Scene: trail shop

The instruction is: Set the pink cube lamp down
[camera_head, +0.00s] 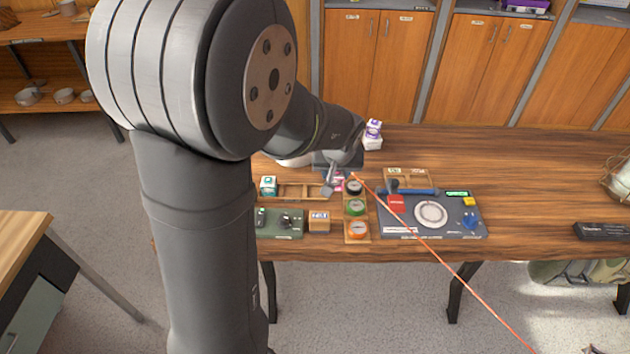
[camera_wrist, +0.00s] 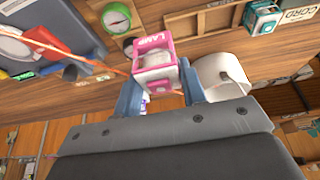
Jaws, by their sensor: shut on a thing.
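The pink cube lamp (camera_wrist: 157,62) is a pink and white box marked LAMP. In the wrist view it sits between the two blue fingers of my gripper (camera_wrist: 160,92), which is shut on it. In the head view my gripper (camera_head: 337,183) is low over the back of the wooden table, behind the round dials, and only a bit of pink lamp (camera_head: 339,184) shows beside it. My arm hides part of this area. I cannot tell whether the lamp touches the table.
A wooden rack with round green (camera_head: 355,207) and orange (camera_head: 357,229) items stands close by. A grey device (camera_head: 430,231) lies to its right. A teal box (camera_head: 268,186) is left, and stacked white and purple boxes (camera_head: 373,135) stand behind. The table's right part is mostly clear.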

